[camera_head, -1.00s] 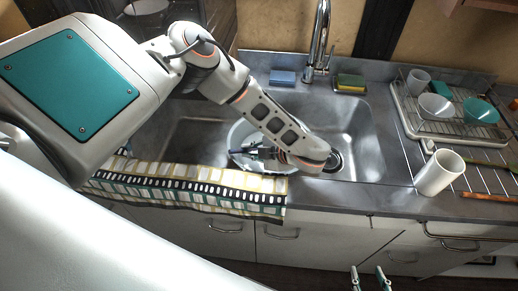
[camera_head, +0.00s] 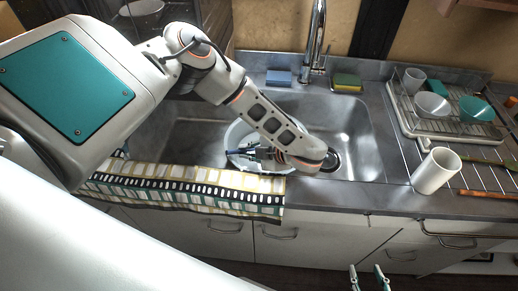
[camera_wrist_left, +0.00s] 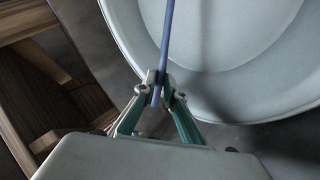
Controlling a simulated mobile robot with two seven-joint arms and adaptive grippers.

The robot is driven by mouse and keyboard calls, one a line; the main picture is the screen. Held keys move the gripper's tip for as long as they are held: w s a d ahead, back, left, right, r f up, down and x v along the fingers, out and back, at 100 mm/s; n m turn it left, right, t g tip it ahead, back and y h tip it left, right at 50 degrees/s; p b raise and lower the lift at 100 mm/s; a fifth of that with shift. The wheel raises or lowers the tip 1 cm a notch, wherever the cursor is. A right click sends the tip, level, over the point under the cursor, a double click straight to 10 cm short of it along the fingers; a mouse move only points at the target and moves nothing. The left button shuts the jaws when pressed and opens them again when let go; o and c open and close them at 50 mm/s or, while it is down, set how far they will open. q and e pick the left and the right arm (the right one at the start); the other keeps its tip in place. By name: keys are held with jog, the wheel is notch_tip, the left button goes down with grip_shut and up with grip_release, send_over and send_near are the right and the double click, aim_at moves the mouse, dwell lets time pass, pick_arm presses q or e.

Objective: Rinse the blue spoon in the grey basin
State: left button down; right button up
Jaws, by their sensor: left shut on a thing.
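The grey basin (camera_head: 233,139) sits in the sink, partly hidden behind my left arm. My left gripper (camera_head: 258,153) is over the basin, shut on the handle of the blue spoon (camera_head: 242,151). In the left wrist view the fingertips (camera_wrist_left: 160,88) pinch the thin blue handle (camera_wrist_left: 166,40), which reaches up across the pale basin (camera_wrist_left: 225,45). The spoon's bowl end is outside that view, and I cannot tell whether it touches anything in the basin. My right gripper (camera_head: 368,270) is at the bottom edge of the head view, its two fingers apart and empty.
A faucet (camera_head: 318,35) stands behind the sink, between a blue sponge (camera_head: 279,77) and a yellow-green sponge (camera_head: 346,83). A striped towel (camera_head: 185,188) covers the front left edge. A white cup (camera_head: 436,171) and a dish rack (camera_head: 425,124) with dishes stand to the right.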

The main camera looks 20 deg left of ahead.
pick_arm(q)
jog(key=shift+r, duration=0.1)
dwell(0.4)
notch_tip(320, 180, up, 14)
jog(key=p, duration=0.8)
jog(key=shift+r+p, duration=0.15)
jog(key=shift+p, duration=0.15)
pick_arm(e)
notch_tip(320, 180, up, 6)
jog(key=d, duration=0.1)
jog(key=shift+s+d+r+h, duration=0.2)
jog(key=shift+d+r+h, duration=0.05)
jog(key=shift+d+h, duration=0.05)
jog(key=shift+w+d, duration=0.1)
jog(key=shift+d, duration=0.2)
jog(key=shift+a, duration=0.2)
dwell(1.0)
